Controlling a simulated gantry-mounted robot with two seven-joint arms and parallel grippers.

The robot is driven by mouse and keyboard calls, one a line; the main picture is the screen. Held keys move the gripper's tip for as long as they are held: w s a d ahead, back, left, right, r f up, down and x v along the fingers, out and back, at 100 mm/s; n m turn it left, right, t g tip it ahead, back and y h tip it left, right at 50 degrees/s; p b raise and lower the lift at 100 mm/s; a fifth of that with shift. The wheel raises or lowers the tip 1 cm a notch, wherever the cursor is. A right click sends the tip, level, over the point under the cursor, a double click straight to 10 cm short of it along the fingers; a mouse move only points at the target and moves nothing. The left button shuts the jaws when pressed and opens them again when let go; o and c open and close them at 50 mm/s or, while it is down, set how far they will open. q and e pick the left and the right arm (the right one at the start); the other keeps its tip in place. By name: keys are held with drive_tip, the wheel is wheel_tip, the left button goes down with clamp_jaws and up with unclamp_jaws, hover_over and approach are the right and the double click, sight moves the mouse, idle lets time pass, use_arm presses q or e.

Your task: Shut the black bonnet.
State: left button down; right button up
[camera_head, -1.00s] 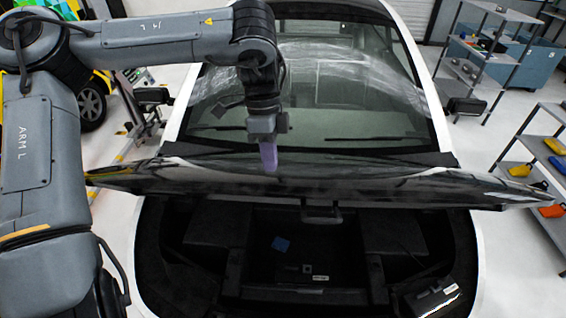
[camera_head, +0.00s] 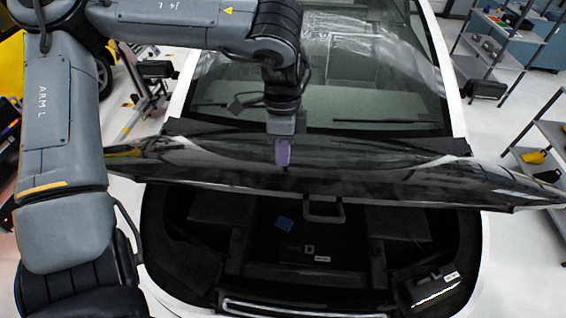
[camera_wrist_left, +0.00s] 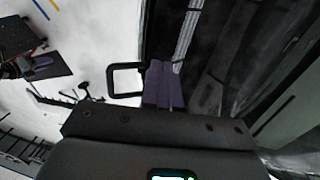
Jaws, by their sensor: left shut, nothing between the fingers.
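The black bonnet (camera_head: 400,168) of the white car stands raised across the head view, its underside tilted over the open front bay. A loop-shaped latch (camera_head: 323,210) hangs below its edge, and a dark loop (camera_wrist_left: 125,80) shows left of my fingers in the left wrist view. My left gripper (camera_head: 282,153) is shut and empty, its purple fingers pointing down against or just in front of the bonnet's upper outer face. I cannot tell for sure if they touch. The fingers show together in the wrist view (camera_wrist_left: 163,85), beside the dark glossy panel (camera_wrist_left: 225,40). My right gripper is out of view.
The windscreen (camera_head: 370,90) is behind the bonnet. Shelving (camera_head: 545,140) with yellow items stands at the right, and a yellow vehicle at the left.

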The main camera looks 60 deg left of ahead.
use_arm(q)
drive_tip(key=p, duration=0.1)
hover_over(283, 186)
drive_tip(key=shift+w+a+f, duration=0.15)
drive_tip(key=shift+a+f, duration=0.05)
drive_tip(key=shift+f, duration=0.85)
drive_tip(key=shift+w+a+f, duration=0.1)
drive_tip(key=shift+a+f, duration=0.1)
drive_tip(key=shift+f, duration=0.8)
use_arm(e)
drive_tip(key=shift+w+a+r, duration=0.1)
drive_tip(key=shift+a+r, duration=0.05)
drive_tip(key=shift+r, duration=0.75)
